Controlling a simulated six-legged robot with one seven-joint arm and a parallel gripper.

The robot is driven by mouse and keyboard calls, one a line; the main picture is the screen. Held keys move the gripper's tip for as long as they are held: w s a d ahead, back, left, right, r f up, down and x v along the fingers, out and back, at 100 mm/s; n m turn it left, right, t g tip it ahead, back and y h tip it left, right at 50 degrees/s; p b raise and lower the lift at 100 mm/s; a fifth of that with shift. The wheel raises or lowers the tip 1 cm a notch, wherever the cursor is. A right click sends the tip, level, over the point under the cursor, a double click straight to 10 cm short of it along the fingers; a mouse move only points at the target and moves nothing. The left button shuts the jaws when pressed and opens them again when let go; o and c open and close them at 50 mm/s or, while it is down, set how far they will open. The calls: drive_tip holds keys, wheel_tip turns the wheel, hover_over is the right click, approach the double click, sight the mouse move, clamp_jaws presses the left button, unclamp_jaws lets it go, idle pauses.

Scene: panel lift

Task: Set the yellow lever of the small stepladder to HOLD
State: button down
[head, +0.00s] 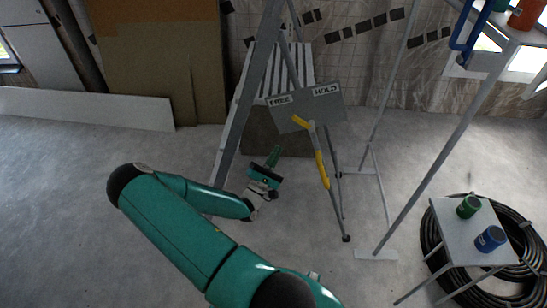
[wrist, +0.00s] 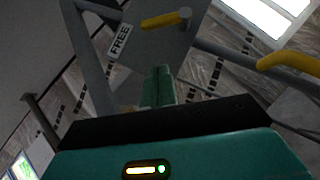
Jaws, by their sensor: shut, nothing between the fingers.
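A grey plate (head: 322,107) on the small stepladder (head: 257,80) carries a FREE label (head: 279,100) at left and a HOLD label (head: 326,90) at right. The short yellow lever (head: 300,122) points up and left from its pivot, toward the FREE side. In the wrist view the lever (wrist: 160,21) also points toward the FREE label (wrist: 119,40); HOLD is not seen there. My gripper (head: 273,157) is shut and empty, below and left of the lever in the head view, apart from it. Its fingers (wrist: 158,86) point toward the plate.
A grey bar with a yellow sleeve (head: 321,168) slants down just right of my gripper. A low table (head: 474,233) with a green can and a blue can stands at right over a coiled black hose (head: 434,257). Floor at left is clear.

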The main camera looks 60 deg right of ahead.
sight(303, 121)
drive_tip(key=shift+s+d+r, duration=0.35)
drive_tip(key=shift+d+r, duration=0.6)
drive_tip(key=shift+r, duration=0.15)
drive_tip(key=shift+s+d+r, duration=0.4)
drive_tip(key=shift+d+r, duration=0.55)
drive_tip(key=shift+r, duration=0.15)
drive_tip(key=shift+s+d+r, duration=0.35)
drive_tip(key=shift+d+r, duration=0.6)
drive_tip(key=shift+r, duration=0.15)
drive_tip(key=shift+w+m, duration=0.15)
drive_tip(key=shift+m, duration=0.15)
